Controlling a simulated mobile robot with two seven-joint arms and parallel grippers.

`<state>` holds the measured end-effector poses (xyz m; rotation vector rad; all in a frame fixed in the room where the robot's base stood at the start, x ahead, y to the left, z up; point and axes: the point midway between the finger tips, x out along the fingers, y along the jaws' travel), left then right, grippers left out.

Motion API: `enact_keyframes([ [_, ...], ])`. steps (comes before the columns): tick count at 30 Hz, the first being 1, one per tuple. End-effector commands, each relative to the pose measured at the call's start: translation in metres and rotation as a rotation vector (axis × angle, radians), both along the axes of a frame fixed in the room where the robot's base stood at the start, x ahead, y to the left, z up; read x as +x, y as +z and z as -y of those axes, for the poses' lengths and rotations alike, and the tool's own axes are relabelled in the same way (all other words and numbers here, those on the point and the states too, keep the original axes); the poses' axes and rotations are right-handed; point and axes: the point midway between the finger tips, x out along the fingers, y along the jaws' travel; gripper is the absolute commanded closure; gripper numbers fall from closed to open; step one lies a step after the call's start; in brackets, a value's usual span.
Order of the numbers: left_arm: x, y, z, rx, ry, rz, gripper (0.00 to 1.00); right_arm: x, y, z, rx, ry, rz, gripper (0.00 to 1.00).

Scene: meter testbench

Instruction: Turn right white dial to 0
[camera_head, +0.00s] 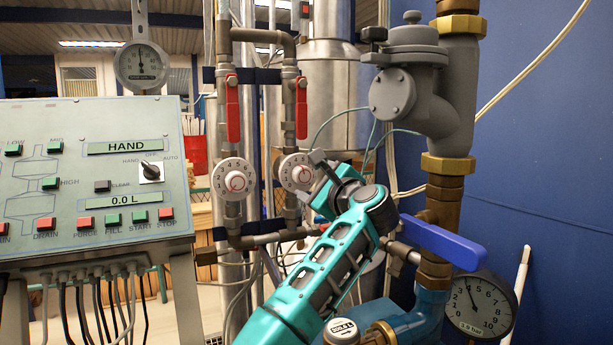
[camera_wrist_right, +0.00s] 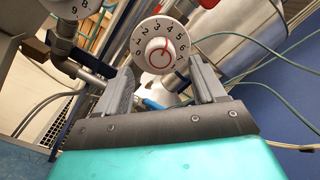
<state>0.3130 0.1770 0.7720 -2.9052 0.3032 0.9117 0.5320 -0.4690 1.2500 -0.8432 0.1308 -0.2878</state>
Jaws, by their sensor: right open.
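The right white dial (camera_head: 297,172) is on the right vertical pipe, below a red lever. In the right wrist view the right white dial (camera_wrist_right: 154,30) faces me, with black digits around its rim and a small red-marked knob (camera_wrist_right: 160,54) at its centre. The exact setting is hard to read. My right gripper (camera_head: 318,174) is beside the dial's right edge in the head view. In the wrist view its open fingers (camera_wrist_right: 162,84) stand left and right below the knob, with nothing held between them. My left gripper is not in view.
A similar left white dial (camera_head: 234,178) is on the neighbouring pipe. Red levers (camera_head: 233,108) hang above both dials. A control panel (camera_head: 95,230) stands at left. A blue valve handle (camera_head: 440,242) and a pressure gauge (camera_head: 480,304) are at right, near thick pipes.

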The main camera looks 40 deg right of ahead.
Motion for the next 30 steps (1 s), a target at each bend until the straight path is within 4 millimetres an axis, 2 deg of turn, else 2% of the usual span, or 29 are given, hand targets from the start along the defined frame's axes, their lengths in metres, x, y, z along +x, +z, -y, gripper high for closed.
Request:
enact_keyframes([
  [3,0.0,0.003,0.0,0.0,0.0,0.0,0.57,0.019,0.001,0.006,0.0,0.001,-0.001,0.31],
  [9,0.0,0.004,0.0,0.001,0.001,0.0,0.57,0.037,0.001,0.012,-0.001,-0.001,0.0,0.31],
  [21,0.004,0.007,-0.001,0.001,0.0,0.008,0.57,0.042,0.0,0.014,-0.001,-0.001,0.0,0.31],
  [30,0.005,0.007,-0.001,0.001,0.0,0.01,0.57,0.042,0.0,0.014,-0.001,-0.001,0.0,0.59],
])
